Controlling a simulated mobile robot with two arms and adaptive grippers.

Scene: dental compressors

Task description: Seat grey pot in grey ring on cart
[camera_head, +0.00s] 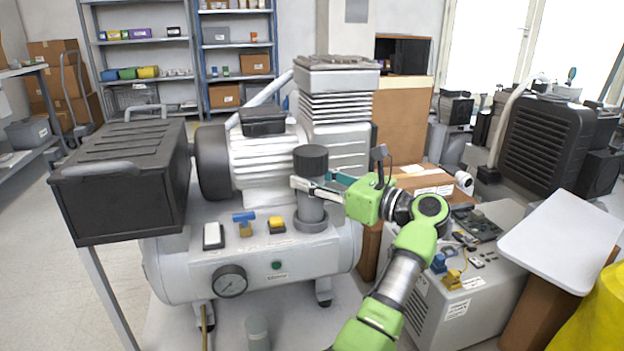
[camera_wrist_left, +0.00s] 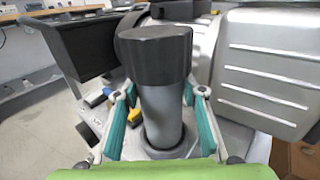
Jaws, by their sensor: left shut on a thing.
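The grey pot (camera_head: 311,208), a grey cylinder with a dark cap, stands upright over the compressor tank. My left gripper (camera_head: 318,190) is shut on it below the cap. In the left wrist view, the pot (camera_wrist_left: 162,112) stands between the two teal-padded fingers of the left gripper (camera_wrist_left: 160,118). A grey ring (camera_head: 312,224) surrounds the pot's lower end on top of the tank, and its rim also shows in the left wrist view (camera_wrist_left: 188,142). The pot hides most of the ring's inside, so I cannot tell how deep the pot sits. My right gripper is not in view.
The motor and ribbed pump (camera_head: 338,108) stand close behind the pot. A black box (camera_head: 122,190) is at left. Blue and yellow valves (camera_head: 245,222) and a gauge (camera_head: 230,281) are left of the ring. A grey cabinet (camera_head: 480,290) stands at right.

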